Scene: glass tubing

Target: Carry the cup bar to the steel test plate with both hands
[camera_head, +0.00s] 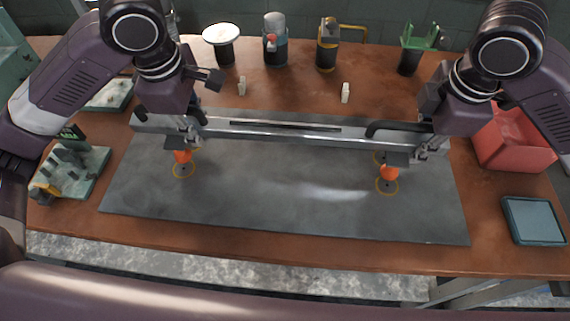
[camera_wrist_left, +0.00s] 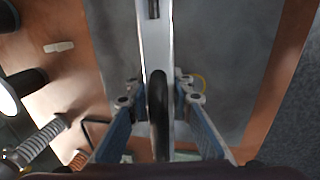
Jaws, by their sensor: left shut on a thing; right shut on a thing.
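The cup bar (camera_head: 285,131) is a long metal bar with black handles near its ends and orange suction cups below. It spans left to right over the steel test plate (camera_head: 280,215), a dark grey sheet on the bench. An orange cup (camera_head: 182,156) hangs near the left end and another (camera_head: 389,173) near the right end, each by a yellow ring on the plate. I cannot tell whether the cups touch it. My left gripper (camera_head: 190,122) is shut on the left handle, seen between its fingers in the left wrist view (camera_wrist_left: 158,100). My right gripper (camera_head: 425,140) is shut on the right handle.
Several containers, including a green-topped holder (camera_head: 410,55), stand along the back of the brown bench. A red bin (camera_head: 512,140) and a blue-grey pad (camera_head: 533,220) are at the right. A tray of fittings (camera_head: 75,165) sits at the left. The plate's front half is clear.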

